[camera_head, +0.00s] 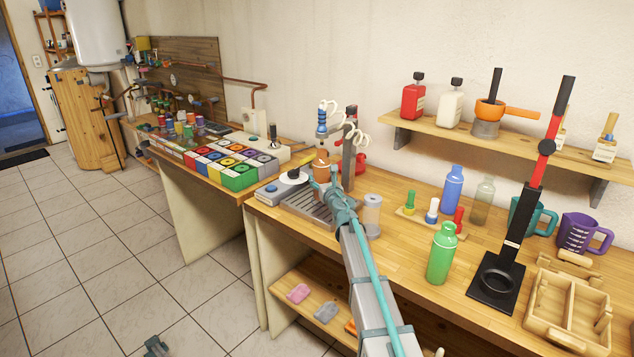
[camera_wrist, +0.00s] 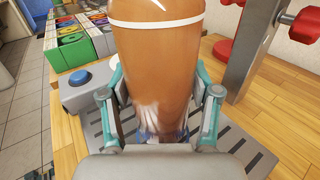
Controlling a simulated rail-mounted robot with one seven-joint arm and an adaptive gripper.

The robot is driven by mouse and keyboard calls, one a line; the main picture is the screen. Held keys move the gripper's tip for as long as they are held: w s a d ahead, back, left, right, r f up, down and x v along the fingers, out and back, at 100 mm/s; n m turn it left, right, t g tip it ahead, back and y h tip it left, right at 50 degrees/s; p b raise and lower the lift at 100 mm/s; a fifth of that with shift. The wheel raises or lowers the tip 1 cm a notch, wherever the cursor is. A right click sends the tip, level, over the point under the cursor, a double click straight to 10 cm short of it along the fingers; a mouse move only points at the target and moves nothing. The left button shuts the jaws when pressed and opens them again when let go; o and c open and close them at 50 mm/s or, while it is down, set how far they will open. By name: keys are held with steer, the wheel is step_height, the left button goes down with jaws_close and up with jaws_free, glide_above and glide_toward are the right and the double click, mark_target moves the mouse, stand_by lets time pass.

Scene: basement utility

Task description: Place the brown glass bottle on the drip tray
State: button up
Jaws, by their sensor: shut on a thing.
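The brown glass bottle (camera_wrist: 158,70) fills the middle of the wrist view, upright between my fingers. In the head view the brown bottle (camera_head: 321,166) shows beyond the end of my arm. My gripper (camera_wrist: 158,110) is shut on it, with one teal finger on each side. In the head view my gripper (camera_head: 338,200) is partly hidden by my own arm. The slotted grey drip tray (camera_head: 306,203) lies on the bench under and around the bottle; its slots also show in the wrist view (camera_wrist: 245,150). The bottle's base is hidden, so I cannot tell whether it touches the tray.
A dark upright post (camera_head: 349,150) with a red part stands close behind the bottle. A grey box with a blue button (camera_wrist: 79,78) is left of the tray. Colored boxes (camera_head: 225,168) line the left bench.

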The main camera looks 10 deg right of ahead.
steer(key=shift+w+a+f+b, duration=0.1)
steer(key=shift+w+f+b, duration=0.1)
steer(key=shift+f+b, duration=0.2)
steer(key=shift+w+a+f+b, duration=0.1)
steer(key=shift+w+f+b, duration=0.05)
steer(key=shift+f+b, duration=0.2)
steer(key=shift+s+d+r, duration=0.1)
steer(key=shift+s+d, duration=0.15)
steer(key=shift+s, duration=0.05)
steer(key=shift+a, duration=0.1)
steer(key=shift+f, duration=0.25)
steer(key=o, duration=1.5)
steer(key=shift+r, duration=0.15)
steer(key=shift+r, duration=0.15)
steer(key=s, duration=0.4)
steer(key=s+d, duration=0.1)
steer(key=s, duration=0.3)
steer(key=s+d, duration=0.1)
steer(key=s, duration=0.3)
steer(key=shift+b, duration=0.4)
